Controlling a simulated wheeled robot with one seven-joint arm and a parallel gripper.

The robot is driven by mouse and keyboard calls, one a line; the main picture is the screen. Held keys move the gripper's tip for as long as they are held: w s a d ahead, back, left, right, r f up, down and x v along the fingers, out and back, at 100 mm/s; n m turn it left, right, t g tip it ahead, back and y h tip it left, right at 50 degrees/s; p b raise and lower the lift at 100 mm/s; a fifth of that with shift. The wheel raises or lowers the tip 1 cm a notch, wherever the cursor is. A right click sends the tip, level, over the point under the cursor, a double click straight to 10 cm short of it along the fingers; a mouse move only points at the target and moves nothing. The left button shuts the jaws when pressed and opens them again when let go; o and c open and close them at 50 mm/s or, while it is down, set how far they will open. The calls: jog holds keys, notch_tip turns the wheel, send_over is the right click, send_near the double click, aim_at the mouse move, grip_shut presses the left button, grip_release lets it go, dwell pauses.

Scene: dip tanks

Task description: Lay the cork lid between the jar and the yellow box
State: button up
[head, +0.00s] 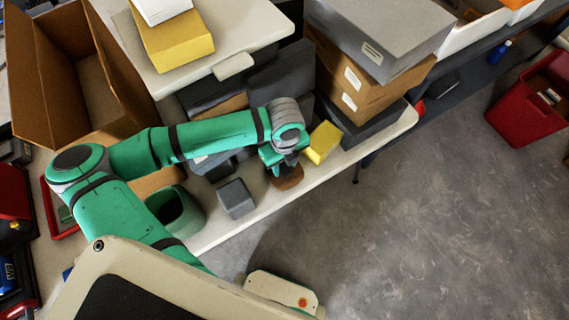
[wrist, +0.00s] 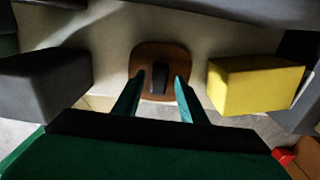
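The cork lid (wrist: 178,57), brown with a dark upright knob (wrist: 160,78), appears to lie flat on the pale worktop near its front edge; it also shows in the head view (head: 289,182). It lies between a dark grey block (wrist: 40,85) and the yellow box (wrist: 250,85), apart from both. The yellow box also shows in the head view (head: 323,142). My gripper (wrist: 157,88) is open above the lid, a finger on each side of the knob with gaps. A green open-topped vessel (head: 177,213), possibly the jar, stands left of the grey block (head: 236,198).
Stacked boxes (head: 372,75) stand behind the yellow box. A raised shelf (head: 240,40) holds another yellow box (head: 176,40). The worktop's front edge (head: 250,222) is close to the lid. A red bin (head: 525,115) stands on the floor at right.

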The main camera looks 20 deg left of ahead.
aim_at(284, 167)
notch_tip(284, 167, up, 12)
dwell(0.5)
dwell(0.5)
